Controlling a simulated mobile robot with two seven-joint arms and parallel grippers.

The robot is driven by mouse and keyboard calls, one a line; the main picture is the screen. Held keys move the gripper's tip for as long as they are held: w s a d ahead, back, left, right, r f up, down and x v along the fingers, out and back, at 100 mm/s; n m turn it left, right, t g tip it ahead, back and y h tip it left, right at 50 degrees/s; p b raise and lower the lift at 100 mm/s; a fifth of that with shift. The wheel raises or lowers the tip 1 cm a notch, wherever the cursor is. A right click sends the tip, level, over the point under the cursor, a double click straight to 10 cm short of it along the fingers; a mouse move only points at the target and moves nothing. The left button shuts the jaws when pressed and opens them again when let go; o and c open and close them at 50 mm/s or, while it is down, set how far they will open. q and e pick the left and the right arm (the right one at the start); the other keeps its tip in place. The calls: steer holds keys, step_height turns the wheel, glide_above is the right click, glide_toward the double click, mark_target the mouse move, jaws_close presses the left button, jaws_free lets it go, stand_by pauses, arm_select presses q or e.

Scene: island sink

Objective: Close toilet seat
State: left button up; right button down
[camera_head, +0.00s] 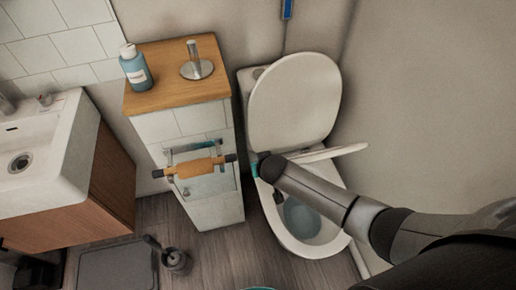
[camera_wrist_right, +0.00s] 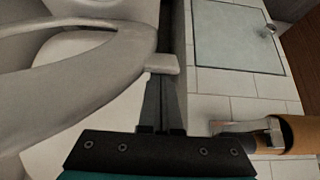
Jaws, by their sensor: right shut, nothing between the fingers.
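The white toilet (camera_head: 338,243) stands right of the cabinet, its bowl open with bluish water visible. Its lid (camera_head: 295,100) is upright against the back. The seat ring (camera_head: 345,152) shows nearly edge-on, raised at an angle over the bowl and partly hidden by my right arm. My right gripper (camera_head: 259,166) is at the left side of the toilet, by the seat's left end. In the right wrist view the right gripper (camera_wrist_right: 163,66) is shut and empty, its tips close to the rim of the seat ring (camera_wrist_right: 85,95); contact cannot be told. My left gripper is out of view.
A cabinet with a wooden top (camera_head: 165,82) stands just left of the toilet. Its holder with an orange-brown roll (camera_head: 194,168) juts out near my right gripper. A toilet brush (camera_head: 176,260), grey mat (camera_head: 118,266) and sink (camera_head: 45,150) are further left.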

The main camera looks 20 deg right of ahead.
arm_select(q)
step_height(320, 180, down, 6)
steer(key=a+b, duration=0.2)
steer(key=b, duration=0.4)
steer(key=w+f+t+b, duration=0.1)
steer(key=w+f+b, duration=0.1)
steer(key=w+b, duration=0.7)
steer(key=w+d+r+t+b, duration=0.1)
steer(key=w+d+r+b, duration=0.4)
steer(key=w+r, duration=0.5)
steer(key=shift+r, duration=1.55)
arm_select(e)
steer(key=s+f+t, duration=0.1)
steer(key=s+f, duration=0.6)
steer(key=f, duration=0.5)
steer(key=s+f+t, duration=0.1)
steer(key=s+f, duration=0.6)
steer(key=f, duration=0.5)
steer(key=shift+s+a+f, duration=0.35)
steer(key=shift+a+f, duration=0.05)
steer(key=shift+a, duration=0.05)
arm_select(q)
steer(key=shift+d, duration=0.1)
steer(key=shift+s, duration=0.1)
